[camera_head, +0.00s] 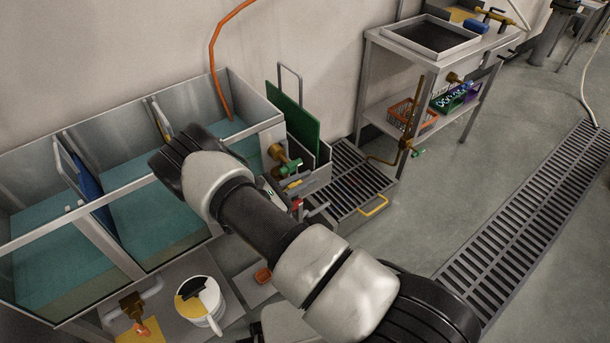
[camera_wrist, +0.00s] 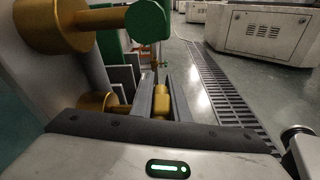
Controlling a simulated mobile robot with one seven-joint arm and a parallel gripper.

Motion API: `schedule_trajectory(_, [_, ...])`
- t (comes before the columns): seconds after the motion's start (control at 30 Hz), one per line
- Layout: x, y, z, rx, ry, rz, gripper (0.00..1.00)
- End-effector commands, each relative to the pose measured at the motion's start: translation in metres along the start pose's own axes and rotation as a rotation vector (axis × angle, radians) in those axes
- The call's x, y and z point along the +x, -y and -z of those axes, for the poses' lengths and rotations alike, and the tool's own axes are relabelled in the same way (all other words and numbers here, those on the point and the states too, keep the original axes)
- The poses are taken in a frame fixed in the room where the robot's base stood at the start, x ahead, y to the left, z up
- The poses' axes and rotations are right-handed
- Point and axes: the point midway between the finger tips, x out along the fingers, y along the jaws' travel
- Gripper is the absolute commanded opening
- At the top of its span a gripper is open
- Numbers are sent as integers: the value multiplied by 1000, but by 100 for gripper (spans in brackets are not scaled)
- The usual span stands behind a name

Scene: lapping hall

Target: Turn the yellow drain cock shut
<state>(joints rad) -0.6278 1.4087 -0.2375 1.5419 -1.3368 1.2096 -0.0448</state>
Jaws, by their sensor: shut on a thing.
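The yellow drain cock's handle (camera_wrist: 162,102) sits between the two grey fingers of my gripper (camera_wrist: 158,92) in the wrist view, and the fingers are shut on it. A brass fitting (camera_wrist: 97,103) is just left of it. In the head view a small yellow part of the cock (camera_head: 293,184) shows at the tank's right end, below a green-knobbed brass valve (camera_head: 285,160). My arm hides most of my gripper there. I cannot tell exactly how far the handle is turned.
The green knob (camera_wrist: 148,21) hangs close above left of my fingers. A red-handled valve (camera_head: 297,204) is just below the cock. A grated tray (camera_head: 350,180) lies to the right. Tanks of bluish liquid (camera_head: 155,222) stand left; floor right is clear beside a long drain grate (camera_head: 530,215).

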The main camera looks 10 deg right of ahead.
Motion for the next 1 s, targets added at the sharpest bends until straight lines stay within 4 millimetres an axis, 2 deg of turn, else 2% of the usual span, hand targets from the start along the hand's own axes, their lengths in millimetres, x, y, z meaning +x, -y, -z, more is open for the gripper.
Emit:
schedule_trajectory(0.13, [0,1,3,5,-89,19,0])
schedule_trajectory(0.4, [0,1,5,5,-97,19,0])
schedule_trajectory(0.43, [0,1,6,5,-97,19,16])
schedule_trajectory(0.53, [0,1,5,5,-97,19,33])
schedule_trajectory(0.87, [-2,1,5,5,-96,18,33])
schedule_trajectory(1.0, [-18,-1,3,5,-97,15,33])
